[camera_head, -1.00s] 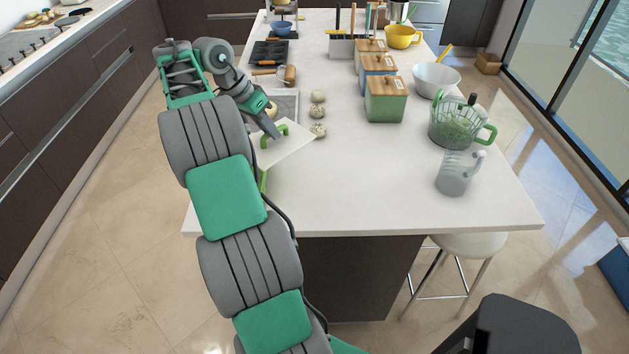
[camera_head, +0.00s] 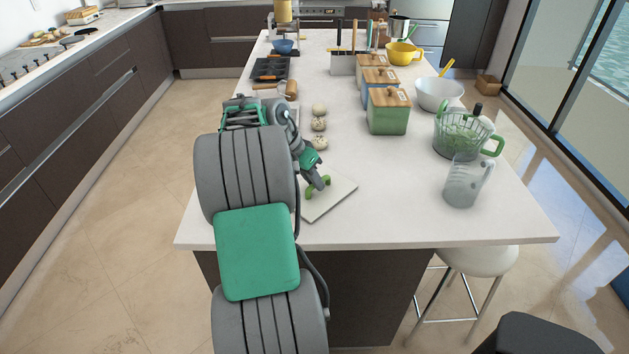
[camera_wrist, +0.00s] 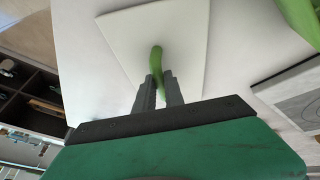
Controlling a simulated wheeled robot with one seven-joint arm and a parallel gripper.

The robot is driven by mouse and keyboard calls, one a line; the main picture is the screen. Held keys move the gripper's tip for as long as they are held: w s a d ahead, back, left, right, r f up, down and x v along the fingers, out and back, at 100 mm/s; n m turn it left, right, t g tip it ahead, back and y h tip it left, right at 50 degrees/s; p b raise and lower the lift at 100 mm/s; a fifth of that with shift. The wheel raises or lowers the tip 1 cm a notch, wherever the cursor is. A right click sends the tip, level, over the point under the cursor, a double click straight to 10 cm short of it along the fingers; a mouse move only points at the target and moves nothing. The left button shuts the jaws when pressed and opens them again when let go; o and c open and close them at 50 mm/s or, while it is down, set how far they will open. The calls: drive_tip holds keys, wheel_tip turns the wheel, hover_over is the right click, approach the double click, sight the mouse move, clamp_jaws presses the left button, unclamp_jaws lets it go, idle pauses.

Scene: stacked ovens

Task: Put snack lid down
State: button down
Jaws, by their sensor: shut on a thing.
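The snack lid (camera_head: 330,201) is a flat pale square with a green handle (camera_head: 318,187). It is over the near left part of the white island top; from these views I cannot tell whether it touches the surface. My gripper (camera_head: 320,184) is shut on the green handle. In the wrist view the gripper (camera_wrist: 158,85) has its two fingers on either side of the handle (camera_wrist: 156,62), with the pale lid (camera_wrist: 185,30) spread out beyond them.
The island top (camera_head: 390,215) is clear to the right of the lid. Several round pale items (camera_head: 319,124) lie behind the lid.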

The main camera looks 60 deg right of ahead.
drive_tip(key=shift+f, duration=0.2)
drive_tip(key=c, duration=1.4)
unclamp_jaws()
drive_tip(key=shift+c, duration=0.2)
